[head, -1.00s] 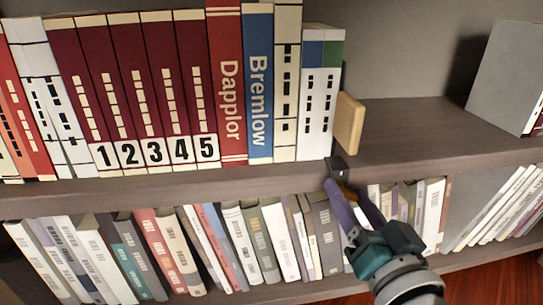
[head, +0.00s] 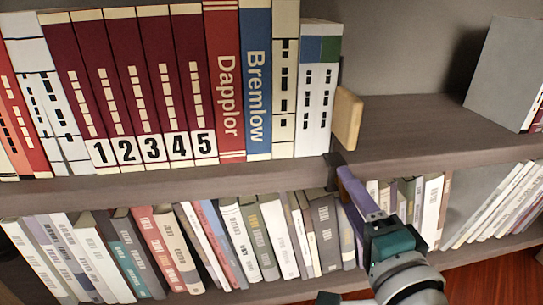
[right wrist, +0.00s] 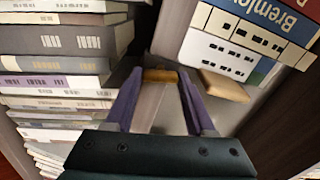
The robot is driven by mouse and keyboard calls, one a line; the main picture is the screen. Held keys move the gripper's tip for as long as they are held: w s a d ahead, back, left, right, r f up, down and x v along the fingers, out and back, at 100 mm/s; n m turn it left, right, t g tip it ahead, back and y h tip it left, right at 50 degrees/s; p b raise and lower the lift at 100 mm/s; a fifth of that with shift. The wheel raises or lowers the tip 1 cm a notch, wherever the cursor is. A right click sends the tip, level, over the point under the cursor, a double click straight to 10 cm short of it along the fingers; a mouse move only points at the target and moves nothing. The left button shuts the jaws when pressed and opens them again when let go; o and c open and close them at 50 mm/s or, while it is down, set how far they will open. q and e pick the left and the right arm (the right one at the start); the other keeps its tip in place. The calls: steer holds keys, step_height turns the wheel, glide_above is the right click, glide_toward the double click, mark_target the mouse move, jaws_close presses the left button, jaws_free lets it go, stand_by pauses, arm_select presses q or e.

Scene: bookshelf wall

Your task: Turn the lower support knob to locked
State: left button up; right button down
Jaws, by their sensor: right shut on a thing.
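The lower support knob (right wrist: 160,76) is a small orange-brown piece under the shelf edge, seen in the right wrist view between my fingertips. A dark bracket (head: 335,158) sits on the shelf's front edge just above the fingertips. Whether the knob is locked cannot be read.
A tan wooden block (head: 347,118) stands on the upper shelf (head: 420,135) beside the upright books (head: 228,85). The shelf right of it is clear up to a grey box-like volume (head: 507,75). Lower-shelf books (head: 265,240) stand close to both sides of my gripper.

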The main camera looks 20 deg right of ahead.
steer(key=shift+m, duration=1.1)
steer(key=shift+c, duration=1.2)
jaws_free()
steer(key=p+v, duration=0.2)
steer(key=v, duration=0.8)
steer(key=shift+p, duration=0.4)
steer(key=shift+a, duration=0.1)
